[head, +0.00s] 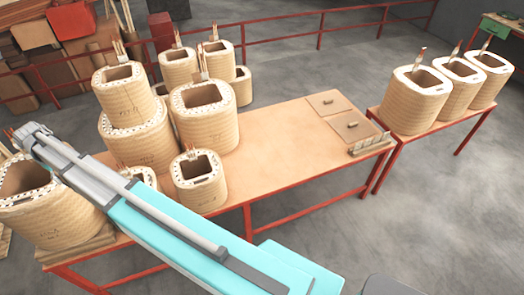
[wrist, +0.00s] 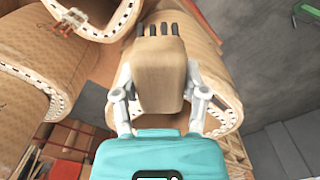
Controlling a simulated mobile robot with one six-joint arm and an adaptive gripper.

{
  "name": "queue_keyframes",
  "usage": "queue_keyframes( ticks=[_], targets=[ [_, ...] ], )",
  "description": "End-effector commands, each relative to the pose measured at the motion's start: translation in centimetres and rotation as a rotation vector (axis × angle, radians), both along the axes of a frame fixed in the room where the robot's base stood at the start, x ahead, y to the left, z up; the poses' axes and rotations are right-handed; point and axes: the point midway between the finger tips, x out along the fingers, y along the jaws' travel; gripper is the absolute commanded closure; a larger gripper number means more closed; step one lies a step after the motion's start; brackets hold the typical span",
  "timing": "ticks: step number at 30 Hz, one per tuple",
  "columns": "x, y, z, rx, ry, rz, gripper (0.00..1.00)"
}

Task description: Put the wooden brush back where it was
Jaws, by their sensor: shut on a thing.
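The wooden brush (wrist: 160,72) shows in the wrist view as a tan block with several short dark strips at its far end. My gripper (wrist: 161,92) is shut on it, one finger on each side. Behind the brush are large tan coils, close to it in the picture; I cannot tell whether it touches them. In the head view my arm reaches to the upper left, its end over the coil (head: 62,214) at the table's left end. The brush and the fingers cannot be made out there.
Several coils, some stacked, crowd the left half of the red-legged table (head: 285,140). Its right half is mostly clear, with two flat panels (head: 330,104) and a small slotted rack (head: 370,144) at the far right. Three coils (head: 415,98) stand on another table.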

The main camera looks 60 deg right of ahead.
Motion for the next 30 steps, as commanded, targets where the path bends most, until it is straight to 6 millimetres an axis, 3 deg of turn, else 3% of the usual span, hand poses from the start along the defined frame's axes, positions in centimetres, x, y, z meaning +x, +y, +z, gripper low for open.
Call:
queue_keyframes(
  ticks=[9,30],
  targets=[
    [0.0,0.0,-3.1,0.000,0.000,0.000,0.82],
    [0.0,0.0,-14.1,0.000,0.000,0.000,0.82]
  ],
)
